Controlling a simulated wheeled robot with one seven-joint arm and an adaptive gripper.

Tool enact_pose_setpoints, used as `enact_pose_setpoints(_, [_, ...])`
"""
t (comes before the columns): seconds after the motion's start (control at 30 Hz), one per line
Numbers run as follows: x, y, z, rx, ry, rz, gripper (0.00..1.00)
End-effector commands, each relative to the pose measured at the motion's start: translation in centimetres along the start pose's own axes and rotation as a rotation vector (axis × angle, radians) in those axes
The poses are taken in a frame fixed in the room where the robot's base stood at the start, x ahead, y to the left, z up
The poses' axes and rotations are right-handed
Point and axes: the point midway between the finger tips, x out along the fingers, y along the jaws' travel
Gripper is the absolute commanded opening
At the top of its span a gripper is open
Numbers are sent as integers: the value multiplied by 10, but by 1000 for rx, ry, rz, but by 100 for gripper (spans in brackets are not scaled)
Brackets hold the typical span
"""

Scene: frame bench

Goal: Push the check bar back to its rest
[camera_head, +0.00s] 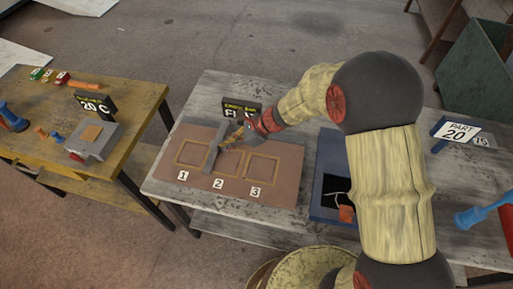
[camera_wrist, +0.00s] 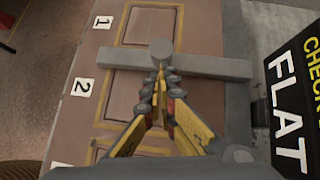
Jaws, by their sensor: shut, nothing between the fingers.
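The check bar (camera_head: 213,152) is a grey bar lying across the brown board (camera_head: 285,192), between the frames numbered 1 and 2. In the wrist view the check bar (camera_wrist: 212,66) runs crosswise, with a round grey knob (camera_wrist: 161,51) near its middle. My gripper (camera_head: 235,136) is shut and empty, low over the board just right of the bar. In the wrist view its closed yellow fingertips (camera_wrist: 161,78) are at the bar beside the knob. I cannot tell whether they touch it. Part of frame 2 is hidden by the fingers.
A black "CHECK BAR FLAT" sign (camera_head: 242,109) stands behind the board. A blue tray (camera_head: 322,212) lies to the right, partly behind my arm. A wooden table (camera_head: 139,93) with tools stands at the left.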

Motion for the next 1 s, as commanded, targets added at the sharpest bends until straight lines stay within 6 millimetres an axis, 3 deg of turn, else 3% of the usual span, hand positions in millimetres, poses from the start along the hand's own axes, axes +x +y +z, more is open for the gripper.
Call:
enact_pose_setpoints(0.03, [14,-1,15,-4,0,6,0])
enact_pose_setpoints(0.23, [59,-12,61,-3,-1,4,0])
enact_pose_setpoints(0.5, [102,-22,103,-2,0,1,0])
enact_pose_setpoints(0.7, [118,-26,118,0,0,1,0])
enact_pose_setpoints(1.0, [122,-28,123,0,-1,-1,0])
